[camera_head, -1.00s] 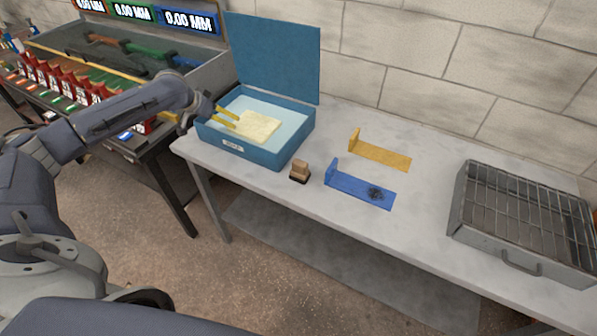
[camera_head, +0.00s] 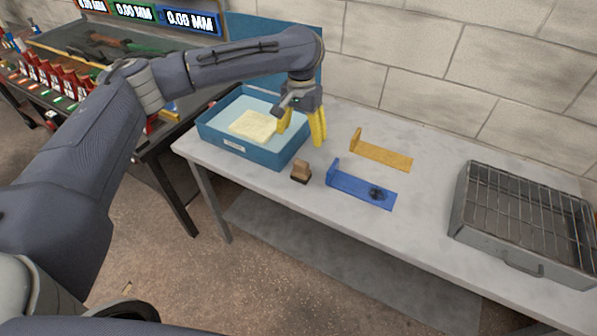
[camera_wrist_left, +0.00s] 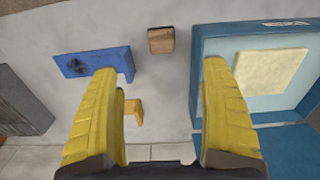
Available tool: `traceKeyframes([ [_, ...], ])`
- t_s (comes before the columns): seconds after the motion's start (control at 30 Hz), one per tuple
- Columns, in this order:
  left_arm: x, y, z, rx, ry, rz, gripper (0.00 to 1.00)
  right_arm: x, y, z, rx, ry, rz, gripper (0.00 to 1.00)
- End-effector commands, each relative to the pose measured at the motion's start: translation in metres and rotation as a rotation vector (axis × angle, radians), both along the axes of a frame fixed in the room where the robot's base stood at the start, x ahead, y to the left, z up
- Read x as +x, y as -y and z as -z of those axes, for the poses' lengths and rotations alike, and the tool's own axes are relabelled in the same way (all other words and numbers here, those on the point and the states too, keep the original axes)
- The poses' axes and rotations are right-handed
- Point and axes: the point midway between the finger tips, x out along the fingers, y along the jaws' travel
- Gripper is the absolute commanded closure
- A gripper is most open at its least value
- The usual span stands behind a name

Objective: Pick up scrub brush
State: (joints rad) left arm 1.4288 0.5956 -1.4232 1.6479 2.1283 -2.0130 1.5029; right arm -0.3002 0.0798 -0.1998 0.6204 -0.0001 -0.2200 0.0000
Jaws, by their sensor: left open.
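The scrub brush (camera_head: 301,171) is a small block with a tan wooden top and a dark base. It stands on the grey table near the front edge, between the blue box and the blue bracket. It also shows in the left wrist view (camera_wrist_left: 161,40), at the top middle. My left gripper (camera_head: 301,141) has yellow fingers, is open and empty, and hangs above the table by the right side of the blue box, behind the brush. In the left wrist view the fingers (camera_wrist_left: 160,68) are spread wide with the brush beyond their tips. My right gripper is not in view.
The open blue box (camera_head: 212,141) holds a pale yellow slab (camera_head: 253,125). A blue bracket (camera_head: 350,186) with a dark tangle (camera_head: 377,193) and a yellow bracket (camera_head: 382,154) lie right of the brush. A metal grill tray (camera_head: 484,240) stands at the right. Table between is clear.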

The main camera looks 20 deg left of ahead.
Motion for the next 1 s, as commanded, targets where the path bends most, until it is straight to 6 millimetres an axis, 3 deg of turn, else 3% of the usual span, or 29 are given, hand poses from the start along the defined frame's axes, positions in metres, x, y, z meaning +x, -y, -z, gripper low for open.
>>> traceKeyframes([
  [0.7, -0.001, 0.001, 0.100, 0.004, -0.005, 0.000, 0.20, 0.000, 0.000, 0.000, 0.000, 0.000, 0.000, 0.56],
  [1.0, -0.001, 0.001, 0.120, 0.005, -0.003, 0.000, 0.20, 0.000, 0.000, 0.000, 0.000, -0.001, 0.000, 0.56],
])
